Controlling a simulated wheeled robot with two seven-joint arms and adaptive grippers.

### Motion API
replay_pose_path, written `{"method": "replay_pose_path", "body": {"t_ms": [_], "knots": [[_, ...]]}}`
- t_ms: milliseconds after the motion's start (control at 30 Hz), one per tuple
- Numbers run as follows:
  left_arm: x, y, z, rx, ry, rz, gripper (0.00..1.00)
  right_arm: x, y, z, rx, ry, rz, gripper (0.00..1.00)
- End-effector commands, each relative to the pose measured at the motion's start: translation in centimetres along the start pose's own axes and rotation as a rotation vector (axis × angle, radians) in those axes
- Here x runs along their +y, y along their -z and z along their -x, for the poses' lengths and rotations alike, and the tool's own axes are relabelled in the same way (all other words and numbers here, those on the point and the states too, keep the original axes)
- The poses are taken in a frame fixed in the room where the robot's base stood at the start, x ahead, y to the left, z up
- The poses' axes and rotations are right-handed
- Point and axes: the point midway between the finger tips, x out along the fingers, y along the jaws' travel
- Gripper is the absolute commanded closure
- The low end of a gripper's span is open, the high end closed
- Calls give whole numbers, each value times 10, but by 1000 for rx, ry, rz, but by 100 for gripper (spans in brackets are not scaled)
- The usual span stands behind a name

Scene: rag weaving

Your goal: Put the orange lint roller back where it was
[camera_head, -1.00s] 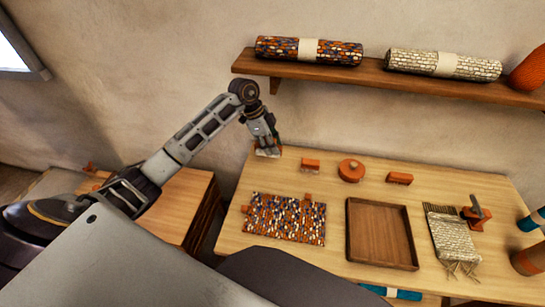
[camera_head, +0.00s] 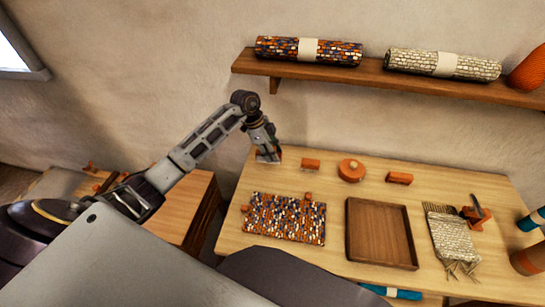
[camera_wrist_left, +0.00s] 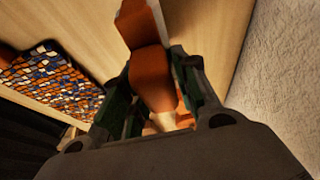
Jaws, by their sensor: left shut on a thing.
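My left gripper (camera_head: 268,156) is at the back left corner of the light wooden table, low over it. In the left wrist view its two fingers are shut around the orange lint roller (camera_wrist_left: 151,76), which lies between them with a pale part at its far end. In the head view the roller is mostly hidden by the gripper. Whether it touches the table I cannot tell. My right gripper is not in view.
Along the table's back stand an orange block (camera_head: 310,164), a round orange tin (camera_head: 351,170) and another orange block (camera_head: 399,178). A patterned mat (camera_head: 284,218), an empty wooden tray (camera_head: 350,246) and a pale woven piece (camera_head: 452,237) lie in front. A shelf (camera_head: 400,79) hangs above.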

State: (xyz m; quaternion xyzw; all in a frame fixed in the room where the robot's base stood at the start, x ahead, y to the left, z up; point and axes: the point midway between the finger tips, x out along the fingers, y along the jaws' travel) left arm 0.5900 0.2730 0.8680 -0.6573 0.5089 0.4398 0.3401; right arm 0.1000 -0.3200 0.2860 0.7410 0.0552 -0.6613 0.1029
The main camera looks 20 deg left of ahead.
Motion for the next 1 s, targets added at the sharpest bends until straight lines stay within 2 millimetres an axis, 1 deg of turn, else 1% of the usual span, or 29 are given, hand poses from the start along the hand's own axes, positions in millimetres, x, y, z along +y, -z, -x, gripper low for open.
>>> {"method": "replay_pose_path", "body": {"t_ms": [33, 167, 300, 767, 800, 933, 1000], "knots": [[1, -2, -7, 1, -3, 2, 97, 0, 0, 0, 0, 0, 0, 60], [0, -8, -21, 2, -1, 1, 97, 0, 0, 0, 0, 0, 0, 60], [-4, -10, -25, 1, 0, 1, 97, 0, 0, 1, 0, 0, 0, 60], [-4, -12, -29, 0, -1, 0, 97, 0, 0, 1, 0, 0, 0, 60], [-4, -12, -29, 0, -1, 0, 66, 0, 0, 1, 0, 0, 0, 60], [-4, -12, -29, 0, -1, 0, 50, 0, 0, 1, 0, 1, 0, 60], [-4, -12, -29, 0, 0, 0, 49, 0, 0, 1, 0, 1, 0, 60]]}}
